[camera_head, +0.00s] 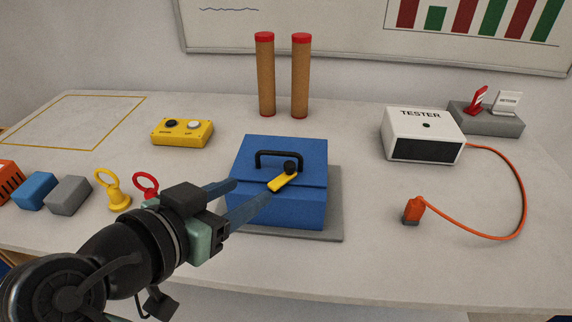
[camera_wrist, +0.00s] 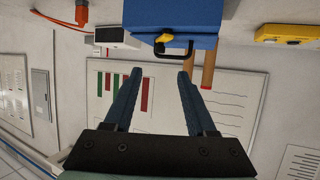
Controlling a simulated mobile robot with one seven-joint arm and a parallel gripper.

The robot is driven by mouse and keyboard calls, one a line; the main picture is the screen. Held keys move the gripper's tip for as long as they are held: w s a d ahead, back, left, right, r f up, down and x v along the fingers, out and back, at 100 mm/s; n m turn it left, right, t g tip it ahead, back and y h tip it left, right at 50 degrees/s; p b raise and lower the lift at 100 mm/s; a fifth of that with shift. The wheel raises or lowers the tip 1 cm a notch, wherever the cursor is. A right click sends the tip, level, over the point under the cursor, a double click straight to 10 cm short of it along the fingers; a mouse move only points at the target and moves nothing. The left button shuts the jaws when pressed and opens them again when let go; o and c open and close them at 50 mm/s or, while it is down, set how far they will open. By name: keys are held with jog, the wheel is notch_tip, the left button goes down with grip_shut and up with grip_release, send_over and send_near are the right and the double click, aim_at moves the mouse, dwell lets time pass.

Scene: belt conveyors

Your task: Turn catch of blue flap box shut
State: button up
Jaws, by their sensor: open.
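The blue flap box (camera_head: 301,206) stands on a grey base plate (camera_head: 335,215) in the middle of the table. Its flap looks down, with a black handle (camera_head: 262,154). In the wrist view the box (camera_wrist: 200,14) and catch (camera_wrist: 166,38) lie beyond the open fingertips (camera_wrist: 158,74). Contact with the catch cannot be told.
Red and yellow ring-topped pieces (camera_head: 116,192) and blocks (camera_head: 68,195) stand left. A yellow button box (camera_head: 183,131) and two brown posts (camera_head: 265,80) stand behind. A white tester (camera_head: 423,121) with an orange cable (camera_head: 523,205) is right. The front right table is mostly clear.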

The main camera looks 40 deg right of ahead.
aim_at(287, 169)
jog(key=b+x, duration=0.1)
jog(key=x, duration=1.1)
jog(key=shift+w+d+f, duration=0.15)
jog(key=shift+d+f, duration=0.05)
jog(key=shift+d, duration=0.1)
grip_shut()
